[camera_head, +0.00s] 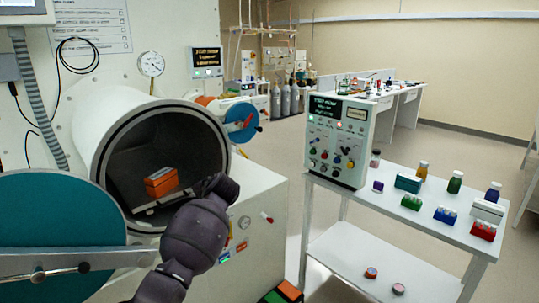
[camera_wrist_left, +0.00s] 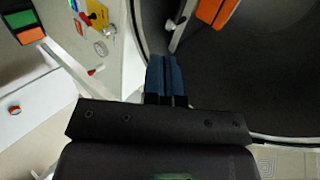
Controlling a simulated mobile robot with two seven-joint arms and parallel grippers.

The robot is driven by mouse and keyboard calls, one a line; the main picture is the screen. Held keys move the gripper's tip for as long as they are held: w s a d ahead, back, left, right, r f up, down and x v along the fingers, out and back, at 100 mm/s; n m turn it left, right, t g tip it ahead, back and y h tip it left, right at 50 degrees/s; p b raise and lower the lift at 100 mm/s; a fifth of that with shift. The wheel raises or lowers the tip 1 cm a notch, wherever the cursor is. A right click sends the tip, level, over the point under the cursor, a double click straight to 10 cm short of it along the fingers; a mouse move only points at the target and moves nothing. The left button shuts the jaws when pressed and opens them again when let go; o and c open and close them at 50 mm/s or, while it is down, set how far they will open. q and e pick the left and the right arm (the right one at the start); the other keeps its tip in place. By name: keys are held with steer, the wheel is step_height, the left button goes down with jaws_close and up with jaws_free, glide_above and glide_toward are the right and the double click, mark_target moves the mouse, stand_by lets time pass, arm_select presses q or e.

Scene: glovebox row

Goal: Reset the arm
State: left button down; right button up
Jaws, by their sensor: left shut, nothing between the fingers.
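My left arm rises from the bottom of the head view, and its wrist end is in front of the right part of the round port (camera_head: 105,130). My left gripper (camera_wrist_left: 166,78) shows in the left wrist view with its blue fingers together and nothing between them. In the head view its fingertips are hidden behind the wrist. An orange box (camera_head: 161,181) lies inside the port on a tray-like surface. It also shows at the top of the left wrist view (camera_wrist_left: 212,10), apart from the fingers. My right gripper is in neither view.
A teal round door (camera_head: 65,215) stands open at the left. A white cart (camera_head: 400,218) with bottles, small racks and a control box (camera_head: 338,140) stands at the right. Colored blocks (camera_head: 285,292) are low at the front.

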arm_select(q)
steer(key=w+d+r+n+t+h, duration=0.1)
steer(key=w+d+r+t+h, duration=0.1)
steer(key=d+r+t+h, duration=0.35)
steer(key=s+a+f+n, duration=0.2)
steer(key=s+f, duration=0.8)
steer(key=s, duration=0.5)
steer(key=s+a+f+n+g+h, duration=0.1)
steer(key=s+a+f+n, duration=0.1)
steer(key=s+f, duration=0.7)
steer(key=s+a+f+n+h, duration=0.1)
steer(key=s+f, duration=0.9)
steer(key=s, duration=1.2)
steer(key=shift+a+f+n, duration=0.35)
steer(key=shift+a+n, duration=0.05)
steer(key=shift+a, duration=0.45)
